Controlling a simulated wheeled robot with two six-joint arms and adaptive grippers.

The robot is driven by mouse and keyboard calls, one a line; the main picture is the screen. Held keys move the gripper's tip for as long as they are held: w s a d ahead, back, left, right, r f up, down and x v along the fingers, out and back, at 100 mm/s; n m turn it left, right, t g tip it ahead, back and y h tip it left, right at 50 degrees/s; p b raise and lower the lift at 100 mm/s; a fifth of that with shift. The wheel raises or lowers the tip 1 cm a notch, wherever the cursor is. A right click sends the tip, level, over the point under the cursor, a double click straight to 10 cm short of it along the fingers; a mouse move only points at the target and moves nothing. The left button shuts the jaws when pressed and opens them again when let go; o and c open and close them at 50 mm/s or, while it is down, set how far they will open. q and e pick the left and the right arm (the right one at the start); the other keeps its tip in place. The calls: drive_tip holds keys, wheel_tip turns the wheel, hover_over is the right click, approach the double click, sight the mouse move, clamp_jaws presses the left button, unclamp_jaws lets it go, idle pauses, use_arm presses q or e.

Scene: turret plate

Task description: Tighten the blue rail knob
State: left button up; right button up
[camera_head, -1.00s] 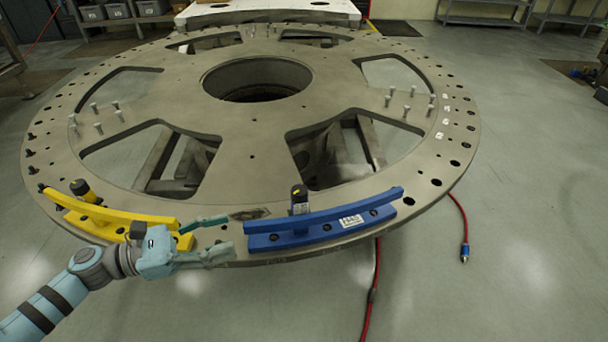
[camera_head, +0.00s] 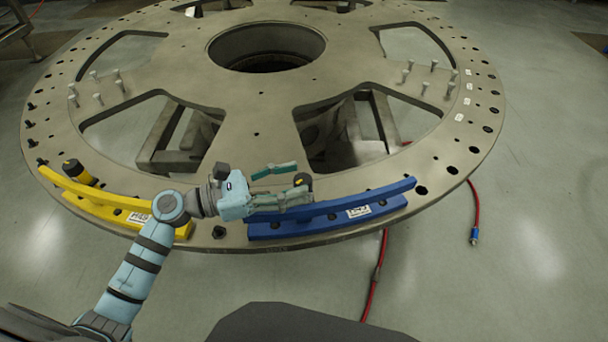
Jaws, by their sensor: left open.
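The blue rail (camera_head: 340,218) lies on the front rim of the round metal turret plate (camera_head: 225,110). Its black knob (camera_head: 303,180) stands behind the rail's raised bar, and its lower part is hidden by my left gripper and the bar. My left gripper (camera_head: 303,182) is open, reaching in from the left over the blue rail's left end. Its two fingers lie one behind and one in front of the knob, with the knob at the fingertips. I cannot tell whether they touch it. My right gripper is out of view.
A yellow rail (camera_head: 105,198) with its own black knob (camera_head: 76,171) sits on the rim at the left, partly behind my left arm. Bolts stand up from the plate on both sides. A red hose (camera_head: 476,205) lies on the floor at the right.

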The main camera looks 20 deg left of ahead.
use_arm(q)
drive_tip(key=shift+x, duration=1.45)
drive_tip(key=shift+s, duration=0.1)
drive_tip(key=c, duration=1.2)
drive_tip(key=shift+m+g+h, duration=0.6)
drive_tip(key=shift+m+g, duration=0.1)
drive_tip(key=shift+g, duration=0.4)
drive_tip(key=o, duration=1.2)
